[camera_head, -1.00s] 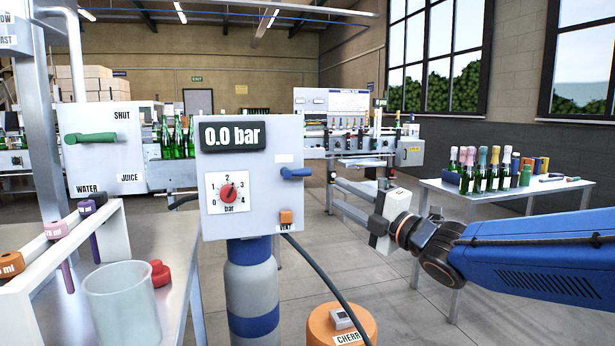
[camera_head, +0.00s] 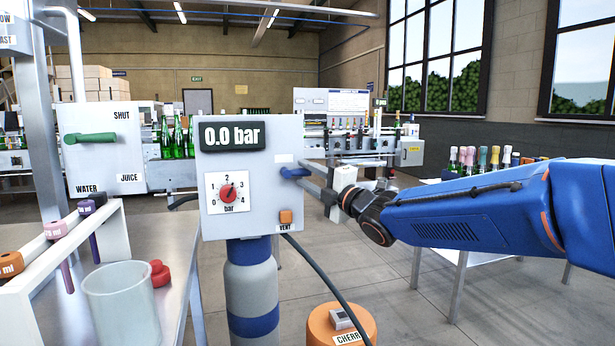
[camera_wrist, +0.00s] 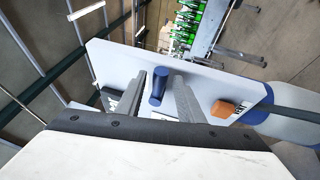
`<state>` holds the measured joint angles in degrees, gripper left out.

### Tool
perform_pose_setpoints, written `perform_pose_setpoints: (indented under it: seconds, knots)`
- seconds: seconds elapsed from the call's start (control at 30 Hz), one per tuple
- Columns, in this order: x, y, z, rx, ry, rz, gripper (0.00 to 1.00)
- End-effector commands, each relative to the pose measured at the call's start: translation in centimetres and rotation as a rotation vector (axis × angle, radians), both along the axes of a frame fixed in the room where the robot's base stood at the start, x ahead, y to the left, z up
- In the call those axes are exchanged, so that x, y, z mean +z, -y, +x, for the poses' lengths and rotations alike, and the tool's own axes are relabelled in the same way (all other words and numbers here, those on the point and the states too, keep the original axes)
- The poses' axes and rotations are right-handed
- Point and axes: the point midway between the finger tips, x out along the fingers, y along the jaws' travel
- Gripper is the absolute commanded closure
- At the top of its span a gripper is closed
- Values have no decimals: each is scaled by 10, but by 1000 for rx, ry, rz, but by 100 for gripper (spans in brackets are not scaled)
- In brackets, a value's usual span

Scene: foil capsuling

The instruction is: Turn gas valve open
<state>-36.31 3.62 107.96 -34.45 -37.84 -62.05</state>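The gas valve is a blue lever (camera_head: 294,173) on the right part of the grey control panel (camera_head: 222,150). It lies about horizontal, pointing right. The panel's display (camera_head: 232,134) reads 0.0 bar. A dial (camera_head: 227,193) with a red knob sits below the display. My gripper (camera_head: 309,178) has its fingertips at the lever's right end. In the wrist view, the lever (camera_wrist: 158,88) shows between the two fingers of my gripper (camera_wrist: 161,84), with small gaps on both sides. The fingers are open; I cannot tell whether either touches the lever.
An orange vent button (camera_head: 285,216) sits below the lever. A dark hose runs from the panel down past an orange cylinder (camera_head: 325,325). A blue-banded gas cylinder (camera_head: 252,290) stands under the panel. A bench with a clear beaker (camera_head: 122,305) is at left. A bottle table stands at right.

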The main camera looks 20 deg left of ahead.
Motion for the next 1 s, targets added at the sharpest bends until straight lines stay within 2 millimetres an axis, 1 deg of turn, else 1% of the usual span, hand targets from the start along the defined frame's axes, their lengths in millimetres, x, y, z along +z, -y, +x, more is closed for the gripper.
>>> perform_pose_setpoints:
  seconds: [0.23, 0.27, 0.3, 0.37, 0.4, 0.77, 1.0]
  knots:
    - [0, 0, 0, 0, 0, 0, 66]
    - [0, 0, 0, 0, 0, 0, 70]
    - [0, 0, 0, 0, 0, 0, 80]
    - [0, 0, 0, 0, 0, 0, 94]
    - [0, 0, 0, 0, 0, 0, 100]
    - [-2, 0, 0, 0, -21, 29, 100]
    - [-10, -2, -1, 0, -97, 140, 100]
